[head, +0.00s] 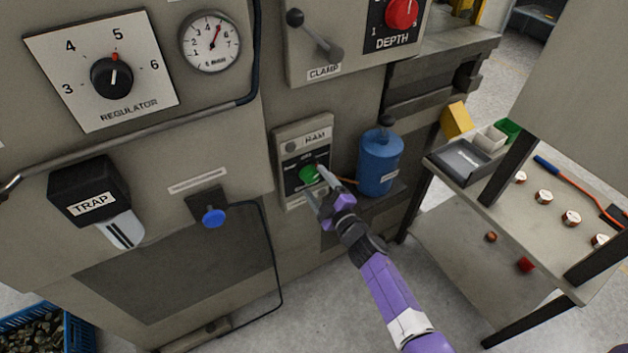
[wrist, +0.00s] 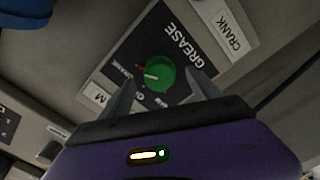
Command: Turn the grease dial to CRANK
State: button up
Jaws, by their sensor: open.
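The grease dial is a round green knob (wrist: 160,74) on a black plate (wrist: 180,42) marked GREASE. In the head view the green knob (head: 308,174) is on a grey panel under a white label. A red mark and a pale line show on the knob's left side in the wrist view; the small words around it are too blurred to read surely. A larger white CRANK label (wrist: 229,31) is at upper right. My gripper (wrist: 161,80) is open, one finger on each side of the knob; contact cannot be told. In the head view my gripper (head: 320,186) partly covers the plate.
A blue canister (head: 379,164) stands on a ledge just right of the panel. The clamp lever (head: 316,38) is above, and a blue button (head: 213,216) with a cable is at lower left.

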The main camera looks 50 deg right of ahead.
jog(key=v, duration=0.6)
jog(key=shift+w, duration=0.1)
dwell(0.4)
notch_tip(320, 180, up, 6)
jog(key=s+a+m, duration=0.1)
jog(key=s+m, duration=0.2)
jog(key=s+a+r+m+g+y, duration=0.1)
jog(key=s+a+r, duration=0.4)
jog(key=s+a, duration=0.6)
jog(key=s+a+r+m+g+y, duration=0.1)
jog(key=s+a+r+m+y, duration=0.3)
jog(key=s+a, duration=0.7)
jog(key=s+r, duration=0.1)
jog(key=s, duration=0.6)
jog(key=shift+s+m+g, duration=0.3)
